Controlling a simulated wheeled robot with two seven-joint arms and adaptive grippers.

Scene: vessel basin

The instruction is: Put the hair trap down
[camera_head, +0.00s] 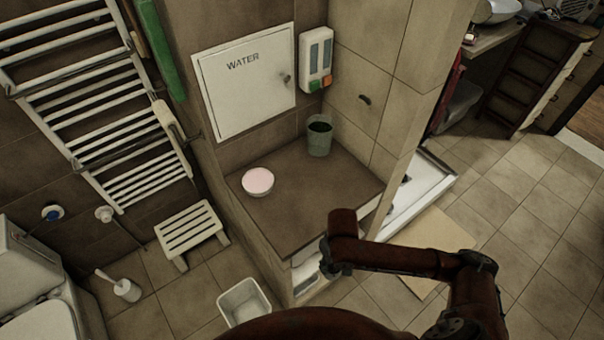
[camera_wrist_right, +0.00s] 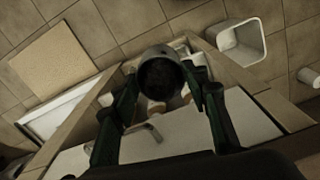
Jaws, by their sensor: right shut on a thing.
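In the right wrist view, the hair trap (camera_wrist_right: 160,74) is a grey round cup with a dark inside. It sits between the two dark green fingers of my right gripper (camera_wrist_right: 163,92), which is shut on it. In the head view, my right gripper (camera_head: 326,258) is at the front edge of the brown ledge, by an opening below its top. The hair trap cannot be made out there. In the wrist view, pale parts (camera_wrist_right: 182,95) show behind the hair trap inside the opening; whether it touches them I cannot tell. My left gripper is out of view.
A pinkish bowl (camera_head: 257,181) and a grey-green cup (camera_head: 319,136) stand on the brown ledge (camera_head: 300,200). A white bin (camera_head: 243,302) is on the floor left of the opening, with a white stool (camera_head: 191,230) further left. A beige mat (camera_head: 432,236) lies right.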

